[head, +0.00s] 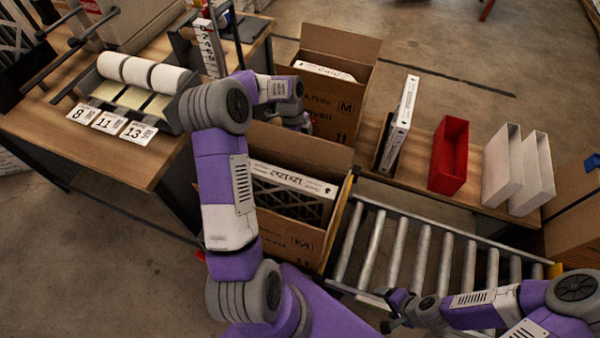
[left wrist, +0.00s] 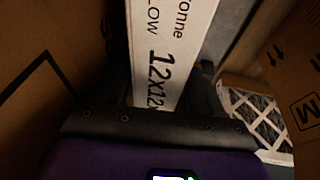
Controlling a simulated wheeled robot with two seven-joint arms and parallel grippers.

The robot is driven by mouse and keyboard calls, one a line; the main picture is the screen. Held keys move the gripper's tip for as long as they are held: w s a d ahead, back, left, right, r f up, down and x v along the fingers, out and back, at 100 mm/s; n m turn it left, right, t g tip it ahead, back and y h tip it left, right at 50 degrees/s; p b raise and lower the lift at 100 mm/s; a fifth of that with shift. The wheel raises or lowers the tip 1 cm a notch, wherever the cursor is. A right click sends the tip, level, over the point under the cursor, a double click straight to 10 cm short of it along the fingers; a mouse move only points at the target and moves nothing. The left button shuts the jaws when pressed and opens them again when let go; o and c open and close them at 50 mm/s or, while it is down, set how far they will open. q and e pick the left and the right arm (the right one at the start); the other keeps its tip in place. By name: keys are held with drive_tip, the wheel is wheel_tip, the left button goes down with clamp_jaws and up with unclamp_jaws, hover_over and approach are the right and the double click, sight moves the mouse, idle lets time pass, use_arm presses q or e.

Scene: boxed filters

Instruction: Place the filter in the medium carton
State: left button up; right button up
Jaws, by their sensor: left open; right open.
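The near carton (head: 298,240), marked M, stands open beside the rollers and holds a filter (head: 292,180) with a 12x12 label on its white edge. The rear carton (head: 325,107), also marked M, is open with a white-edged filter (head: 324,71) inside. My left gripper reaches over the near carton, its tips hidden behind that carton's raised flap in the head view. In the left wrist view it (left wrist: 163,95) is open, with a white filter edge printed 12x12 (left wrist: 172,45) between its fingers. Whether they touch is unclear. My right gripper (head: 392,310) is open and empty by the conveyor's front.
A roller conveyor (head: 420,250) lies right of the near carton. The bench behind it carries an upright filter (head: 400,120), a red bin (head: 449,156) and white bins (head: 503,165). A label dispenser (head: 135,95) is on the left table. Cardboard walls flank the left gripper.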

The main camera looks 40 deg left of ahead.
use_arm(q)
drive_tip(key=shift+c, duration=0.5)
drive_tip(key=c, duration=1.1)
drive_tip(key=shift+r, duration=0.1)
drive_tip(key=shift+c, duration=0.2)
